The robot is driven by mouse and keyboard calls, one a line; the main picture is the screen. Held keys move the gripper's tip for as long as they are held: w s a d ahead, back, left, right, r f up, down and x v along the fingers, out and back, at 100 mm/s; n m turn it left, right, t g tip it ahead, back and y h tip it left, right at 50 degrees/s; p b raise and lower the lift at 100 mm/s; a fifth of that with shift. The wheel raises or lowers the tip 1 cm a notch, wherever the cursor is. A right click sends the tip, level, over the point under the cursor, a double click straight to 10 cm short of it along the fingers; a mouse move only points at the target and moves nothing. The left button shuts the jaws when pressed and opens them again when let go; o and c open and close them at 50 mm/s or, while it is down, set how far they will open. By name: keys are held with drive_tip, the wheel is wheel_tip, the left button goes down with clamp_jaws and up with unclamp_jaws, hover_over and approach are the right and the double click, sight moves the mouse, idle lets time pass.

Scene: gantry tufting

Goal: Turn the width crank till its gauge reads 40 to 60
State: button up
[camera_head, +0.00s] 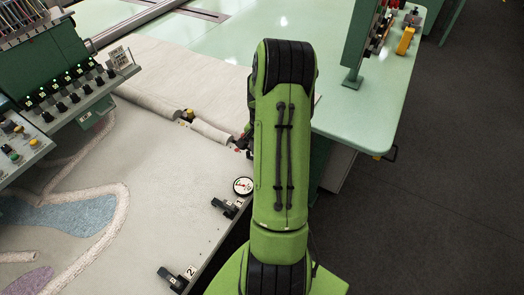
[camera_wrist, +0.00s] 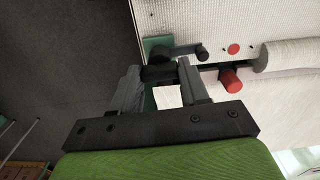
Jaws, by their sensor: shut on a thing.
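In the wrist view the two fingers of my gripper (camera_wrist: 160,80) are closed around a dark cylindrical handle. It is joined to a black crank (camera_wrist: 183,50) whose arm runs right to a round dark end. I take this to be the width crank. In the head view my green arm covers the gripper and most of the crank. A round white gauge (camera_head: 243,186) with red marking lies on the table edge left of my arm. Its needle is too small to read.
A red disc (camera_wrist: 233,48) and a red knob (camera_wrist: 230,78) sit right of the crank. Black clamps numbered 1 (camera_head: 226,207) and 2 (camera_head: 174,279) line the table edge. A green control console (camera_head: 60,80) stands at left. Dark floor (camera_head: 430,200) is clear at right.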

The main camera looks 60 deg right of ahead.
drive_tip(key=m, duration=0.5)
drive_tip(key=shift+m+b, duration=0.4)
idle(0.4)
drive_tip(key=o, duration=1.1)
drive_tip(key=shift+c, duration=0.2)
wheel_tip(320, 180, up, 16)
drive_tip(key=p, duration=0.2)
drive_tip(key=shift+w+a, duration=0.1)
